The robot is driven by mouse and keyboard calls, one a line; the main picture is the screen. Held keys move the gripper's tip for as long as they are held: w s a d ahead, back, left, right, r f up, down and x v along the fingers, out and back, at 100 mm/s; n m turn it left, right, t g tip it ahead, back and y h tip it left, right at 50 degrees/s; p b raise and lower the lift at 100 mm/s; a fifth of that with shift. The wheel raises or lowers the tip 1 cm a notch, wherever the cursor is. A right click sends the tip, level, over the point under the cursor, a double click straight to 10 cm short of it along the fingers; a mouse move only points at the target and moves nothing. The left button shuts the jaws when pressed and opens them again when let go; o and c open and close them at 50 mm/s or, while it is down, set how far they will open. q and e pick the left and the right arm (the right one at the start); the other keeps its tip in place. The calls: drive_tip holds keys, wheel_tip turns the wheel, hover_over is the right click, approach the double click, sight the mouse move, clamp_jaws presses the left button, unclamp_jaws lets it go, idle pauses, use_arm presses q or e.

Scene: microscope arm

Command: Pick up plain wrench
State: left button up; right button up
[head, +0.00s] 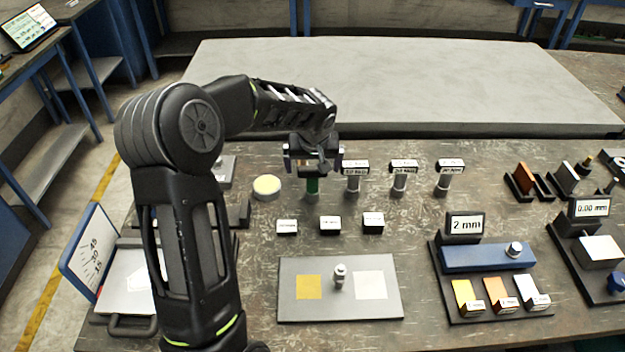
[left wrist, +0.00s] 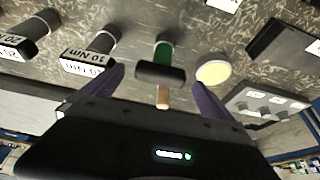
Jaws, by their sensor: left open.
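The plain wrench, as I take it, is the unlabelled upright tool with a green shaft (head: 312,186) at the left end of a row. In the left wrist view its dark crosswise head (left wrist: 160,75) and green shaft show between the fingers. My left gripper (head: 313,162) is open above it and hides its top in the head view. The fingers (left wrist: 155,82) stand apart on either side of the wrench, and neither visibly touches it. My right gripper is not in view.
Labelled upright wrenches (head: 354,178) stand close to the right. A round cream disc (head: 267,187) lies to the left. Small labelled blocks (head: 330,224) and a grey plate (head: 340,308) lie nearer. A raised grey slab (head: 400,85) is behind.

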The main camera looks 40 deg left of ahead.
use_arm(q)
drive_tip(key=x, duration=0.5)
drive_tip(key=shift+f+b, duration=0.1)
drive_tip(key=shift+b, duration=0.2)
drive_tip(key=shift+c, duration=0.5)
drive_tip(key=c, duration=1.9)
drive_tip(key=shift+r, duration=0.2)
wheel_tip(320, 180, up, 10)
drive_tip(key=p, duration=0.5)
drive_tip(key=shift+f, duration=0.1)
